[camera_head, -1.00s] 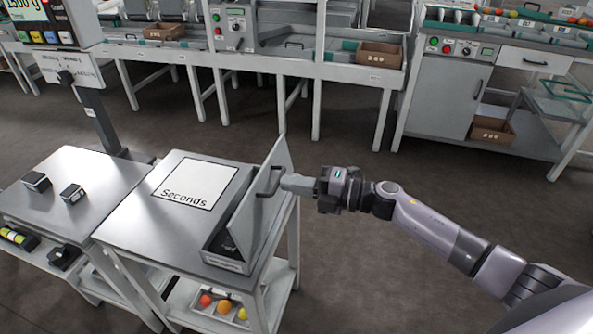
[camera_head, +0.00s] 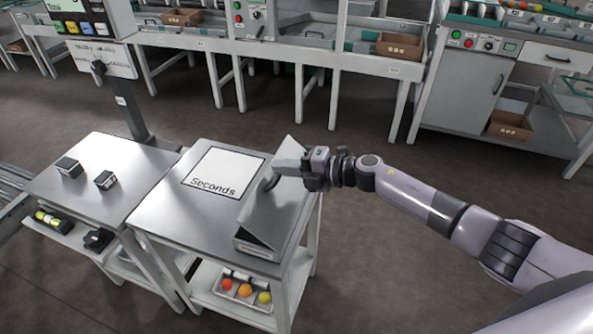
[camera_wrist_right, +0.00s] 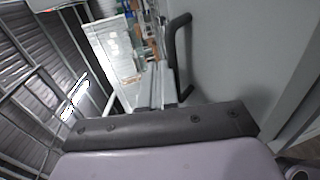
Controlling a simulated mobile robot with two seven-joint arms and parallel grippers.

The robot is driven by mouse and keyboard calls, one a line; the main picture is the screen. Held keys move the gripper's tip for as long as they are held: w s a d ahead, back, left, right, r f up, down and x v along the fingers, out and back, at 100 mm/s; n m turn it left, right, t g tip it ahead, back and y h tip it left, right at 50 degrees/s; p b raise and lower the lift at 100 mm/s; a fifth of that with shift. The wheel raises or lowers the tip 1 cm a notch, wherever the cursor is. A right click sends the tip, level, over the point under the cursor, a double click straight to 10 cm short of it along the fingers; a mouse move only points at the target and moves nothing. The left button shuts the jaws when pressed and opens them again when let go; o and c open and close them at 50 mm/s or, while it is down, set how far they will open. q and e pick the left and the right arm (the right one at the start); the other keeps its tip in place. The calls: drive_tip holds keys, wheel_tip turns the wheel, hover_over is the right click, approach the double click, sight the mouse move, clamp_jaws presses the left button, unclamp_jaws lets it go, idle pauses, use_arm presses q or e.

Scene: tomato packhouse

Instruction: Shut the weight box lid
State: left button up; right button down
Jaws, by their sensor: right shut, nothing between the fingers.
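The weight box (camera_head: 257,248) sits at the right front edge of the steel table in the head view. Its grey lid (camera_head: 275,217) is tilted, part-way down over the box, and hides the inside. A dark handle (camera_head: 270,183) is on the lid. My right gripper (camera_head: 280,164) is shut and empty at the upper part of the lid, close by the handle; whether it touches the lid is unclear. In the right wrist view the lid seems to be the grey panel (camera_wrist_right: 240,50) at right, with the handle (camera_wrist_right: 176,55) beside my fingers. My left gripper is out of view.
A white "Seconds" mat (camera_head: 222,172) lies on the table left of the box. Two small dark blocks (camera_head: 68,167) stand on the left table. A tray (camera_head: 235,288) of tomatoes is on the shelf below. The floor at right is clear.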

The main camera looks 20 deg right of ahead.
sight(268, 173)
drive_tip(key=w+a+f+b, duration=0.2)
drive_tip(key=a, duration=0.1)
drive_tip(key=shift+f+b, duration=0.15)
drive_tip(key=shift+b, duration=0.2)
drive_tip(key=shift+w+a+f+b, duration=0.4)
drive_tip(key=shift+a+f+b, duration=0.2)
drive_tip(key=shift+b, duration=0.15)
drive_tip(key=shift+d, duration=0.15)
